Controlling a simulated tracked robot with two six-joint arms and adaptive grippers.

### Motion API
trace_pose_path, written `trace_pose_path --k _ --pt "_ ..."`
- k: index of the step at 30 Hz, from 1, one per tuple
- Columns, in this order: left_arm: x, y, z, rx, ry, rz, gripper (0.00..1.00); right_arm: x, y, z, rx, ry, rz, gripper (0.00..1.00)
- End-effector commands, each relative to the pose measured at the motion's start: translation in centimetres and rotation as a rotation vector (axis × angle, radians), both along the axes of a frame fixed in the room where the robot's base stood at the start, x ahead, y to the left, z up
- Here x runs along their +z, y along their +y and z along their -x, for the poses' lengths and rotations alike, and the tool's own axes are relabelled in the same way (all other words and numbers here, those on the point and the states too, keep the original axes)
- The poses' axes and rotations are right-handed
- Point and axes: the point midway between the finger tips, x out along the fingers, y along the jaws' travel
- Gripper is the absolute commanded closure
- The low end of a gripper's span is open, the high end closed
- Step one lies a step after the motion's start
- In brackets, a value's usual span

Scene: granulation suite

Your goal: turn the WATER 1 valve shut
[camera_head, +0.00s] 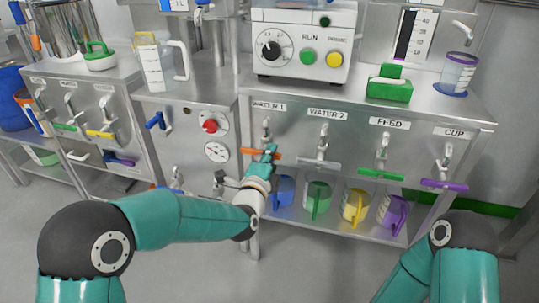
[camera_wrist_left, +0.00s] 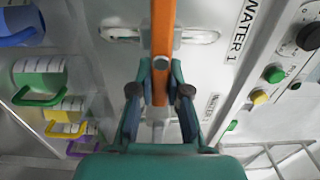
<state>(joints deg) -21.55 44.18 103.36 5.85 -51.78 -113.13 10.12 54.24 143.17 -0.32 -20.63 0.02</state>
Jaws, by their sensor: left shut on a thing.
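The WATER 1 valve is on the front panel of the steel bench, below its WATER 1 label (camera_head: 269,106). Its orange bar handle (camera_head: 246,151) lies crosswise, roughly level, under the tap. My left gripper (camera_head: 264,154) is shut on the handle near its middle and covers part of it. In the left wrist view the orange handle (camera_wrist_left: 163,30) runs between the two fingers of my left gripper (camera_wrist_left: 160,66). My right arm shows at the lower right of the head view, but its gripper is out of frame.
The WATER 2 handle (camera_head: 320,164), green FEED handle (camera_head: 381,173) and purple CUP handle (camera_head: 444,184) are to the right. Blue (camera_head: 283,190), green (camera_head: 318,200), yellow (camera_head: 355,205) and purple (camera_head: 392,212) jugs stand on the shelf below. A control box (camera_head: 300,42) sits on top.

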Motion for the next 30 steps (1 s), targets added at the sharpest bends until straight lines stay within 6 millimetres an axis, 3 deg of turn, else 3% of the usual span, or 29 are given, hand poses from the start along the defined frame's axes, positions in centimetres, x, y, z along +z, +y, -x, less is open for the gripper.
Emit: trace_pose_path --k 4,5,9,22,30 --pt "-0.5 -0.4 0.2 -0.01 0.009 -0.009 1.0 0.0 0.0 0.0 0.0 0.0 0.0 0.6" --pt "-0.5 -0.4 0.2 -0.011 0.01 -0.009 0.83 0.0 0.0 0.0 0.0 0.0 0.0 0.6" --pt "-0.5 -0.3 0.2 -0.009 0.009 -0.008 0.59 0.0 0.0 0.0 0.0 0.0 0.0 0.6" --pt "-0.2 0.1 0.5 -0.003 0.004 -0.003 0.58 0.0 0.0 0.0 0.0 0.0 0.0 0.6" --pt "-0.2 1.2 4.0 -0.004 0.006 -0.003 0.58 0.0 0.0 0.0 0.0 0.0 0.0 0.6"
